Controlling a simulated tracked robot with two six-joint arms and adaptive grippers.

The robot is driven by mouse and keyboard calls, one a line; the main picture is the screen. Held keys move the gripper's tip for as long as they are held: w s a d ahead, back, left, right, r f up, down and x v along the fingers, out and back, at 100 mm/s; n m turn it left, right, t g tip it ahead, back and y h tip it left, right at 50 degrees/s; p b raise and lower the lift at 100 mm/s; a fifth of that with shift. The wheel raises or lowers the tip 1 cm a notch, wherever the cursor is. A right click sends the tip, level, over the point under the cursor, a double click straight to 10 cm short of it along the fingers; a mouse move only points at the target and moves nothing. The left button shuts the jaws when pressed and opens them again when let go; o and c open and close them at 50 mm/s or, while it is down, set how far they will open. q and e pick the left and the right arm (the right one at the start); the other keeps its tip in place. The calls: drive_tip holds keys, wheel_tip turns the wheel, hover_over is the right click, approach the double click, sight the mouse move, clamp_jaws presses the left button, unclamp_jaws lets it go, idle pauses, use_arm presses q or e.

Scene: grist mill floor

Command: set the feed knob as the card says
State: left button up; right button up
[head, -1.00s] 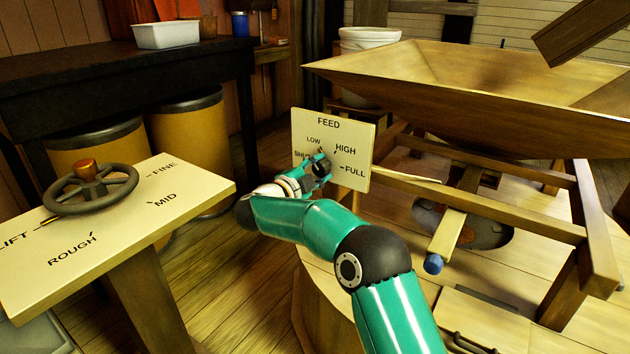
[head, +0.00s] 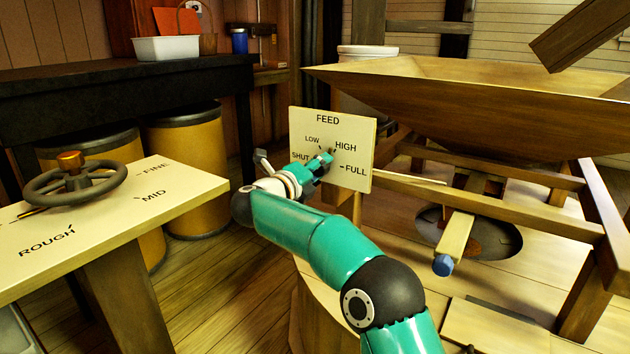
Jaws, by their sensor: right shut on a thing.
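The cream FEED panel (head: 352,125) stands upright at the middle of the head view, marked SHUT, LOW, HIGH and FULL. My right gripper (head: 321,164) is at the panel's face, shut on the feed knob, which is mostly hidden behind the fingers. The knob's setting cannot be read clearly. My left gripper is out of view. I see no readable card with a feed setting.
The large wooden hopper (head: 470,105) stands right of the panel, above a timber frame (head: 480,172). A handwheel (head: 75,185) sits on a lettered board at the left. A dark bench (head: 100,85) with a white tray (head: 180,48) stands behind, over yellow drums (head: 188,165).

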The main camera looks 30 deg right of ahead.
drive_tip(key=shift+s+d+f+m+b, duration=0.15)
drive_tip(key=shift+m+b, duration=0.25)
drive_tip(key=shift+m, duration=0.2)
drive_tip(key=shift+d+m+b, duration=0.1)
drive_tip(key=shift+m+b, duration=0.25)
drive_tip(key=shift+m, duration=0.25)
drive_tip(key=o, duration=1.1)
drive_tip(key=shift+o, duration=0.2)
drive_tip(key=shift+a, duration=0.1)
